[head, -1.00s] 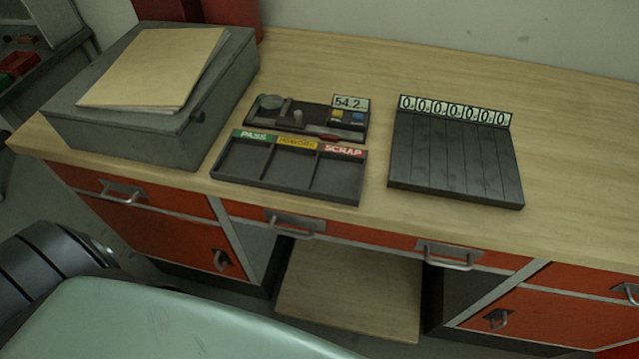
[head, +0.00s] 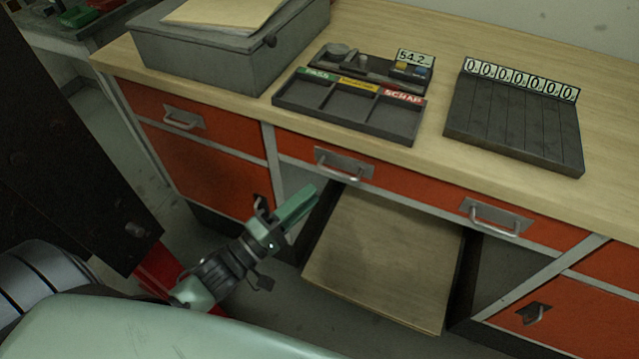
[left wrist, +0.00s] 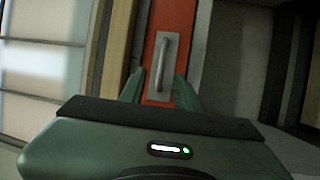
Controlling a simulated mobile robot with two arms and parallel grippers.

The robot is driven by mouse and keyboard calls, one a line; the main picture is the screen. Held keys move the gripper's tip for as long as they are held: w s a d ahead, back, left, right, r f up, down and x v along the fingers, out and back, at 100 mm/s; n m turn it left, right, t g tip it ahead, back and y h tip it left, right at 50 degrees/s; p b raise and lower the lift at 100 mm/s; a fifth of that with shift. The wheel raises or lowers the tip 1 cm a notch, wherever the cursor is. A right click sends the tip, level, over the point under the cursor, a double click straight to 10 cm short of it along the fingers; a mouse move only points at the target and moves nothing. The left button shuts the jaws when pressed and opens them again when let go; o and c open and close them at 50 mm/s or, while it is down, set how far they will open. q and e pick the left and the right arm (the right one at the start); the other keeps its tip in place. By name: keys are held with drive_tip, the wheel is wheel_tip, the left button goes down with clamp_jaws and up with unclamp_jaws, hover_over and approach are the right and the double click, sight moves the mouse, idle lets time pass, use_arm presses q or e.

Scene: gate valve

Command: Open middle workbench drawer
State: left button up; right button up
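The middle drawer (head: 412,196) is a wide red front under the bench top, with a left metal handle (head: 344,164) and a right metal handle (head: 495,219). It looks shut. My left gripper (head: 297,204) is below and left of the left handle, apart from it and pointing towards the drawer. In the left wrist view its two green fingers (left wrist: 160,88) are spread with nothing between them. A metal handle (left wrist: 163,62) on a red front shows ahead, between the finger lines. My right gripper is not in view.
On the wooden bench top (head: 430,50) are a grey box (head: 235,55), a sorting tray (head: 350,118), a gauge and a black counter board (head: 515,118). A left drawer (head: 215,133) and cupboards flank the open knee space, where a wooden board (head: 385,262) sits low.

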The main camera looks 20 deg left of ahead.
use_arm(q)
drive_tip(key=x, duration=0.7)
drive_tip(key=shift+w+p, duration=0.25)
drive_tip(key=shift+p, duration=0.1)
drive_tip(key=shift+f, duration=0.1)
drive_tip(key=shift+c, duration=0.3)
clamp_jaws()
idle(0.6)
